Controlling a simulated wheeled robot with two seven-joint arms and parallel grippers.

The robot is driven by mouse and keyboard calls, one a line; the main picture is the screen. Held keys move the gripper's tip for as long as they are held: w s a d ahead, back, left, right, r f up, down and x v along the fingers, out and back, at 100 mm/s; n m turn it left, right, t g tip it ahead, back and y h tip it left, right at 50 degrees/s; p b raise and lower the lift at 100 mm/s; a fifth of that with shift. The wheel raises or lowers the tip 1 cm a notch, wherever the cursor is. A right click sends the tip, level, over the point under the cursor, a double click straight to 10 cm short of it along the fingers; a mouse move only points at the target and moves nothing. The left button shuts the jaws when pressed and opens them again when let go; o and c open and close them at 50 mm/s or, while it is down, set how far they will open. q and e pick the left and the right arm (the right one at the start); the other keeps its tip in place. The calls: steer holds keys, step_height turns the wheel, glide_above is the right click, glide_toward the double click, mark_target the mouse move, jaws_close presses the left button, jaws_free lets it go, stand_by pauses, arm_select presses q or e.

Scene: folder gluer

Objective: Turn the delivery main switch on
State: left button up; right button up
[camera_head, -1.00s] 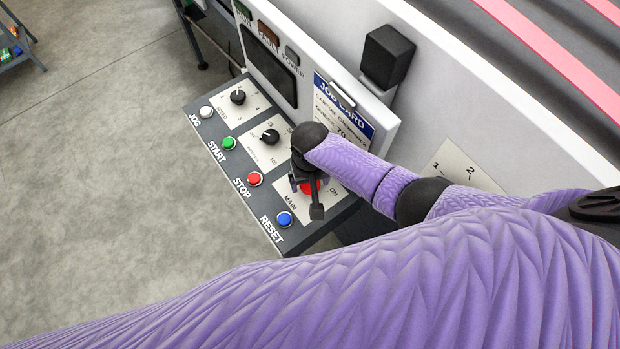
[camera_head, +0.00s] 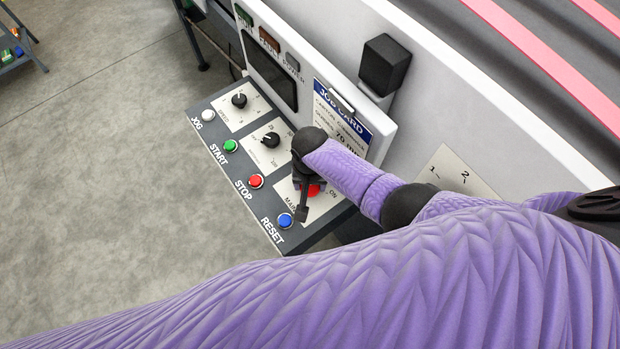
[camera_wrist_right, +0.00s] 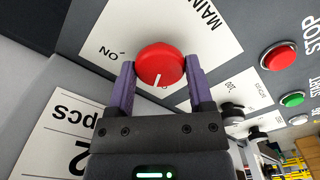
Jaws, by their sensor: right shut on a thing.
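The red main switch knob (camera_wrist_right: 160,62) sits on a pale plate (camera_wrist_right: 95,35) marked MAIN and ON. My right gripper (camera_wrist_right: 162,76) is shut on this knob, one purple finger on each side of it. The knob's white pointer line faces down towards the gripper body in the wrist view, away from the ON mark at left. In the head view only part of the red knob (camera_head: 314,190) shows below my right gripper (camera_head: 305,188), which hides the rest. My left gripper is not in view.
The panel also carries a blue RESET button (camera_head: 285,220), a red STOP button (camera_head: 256,181), a green START button (camera_head: 230,146) and two black dials (camera_head: 271,140). A job card (camera_head: 340,110) stands close behind my right wrist. Open floor lies left of the panel.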

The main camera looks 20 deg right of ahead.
steer(key=m+p, duration=0.1)
steer(key=m, duration=0.2)
steer(key=shift+r+m, duration=0.1)
steer(key=shift+m, duration=0.3)
steer(key=m+p, duration=0.1)
steer(key=m, duration=0.2)
steer(key=shift+m, duration=0.3)
steer(key=m, duration=0.3)
steer(key=shift+m, duration=2.1)
steer(key=o, duration=1.3)
steer(key=shift+c, duration=0.2)
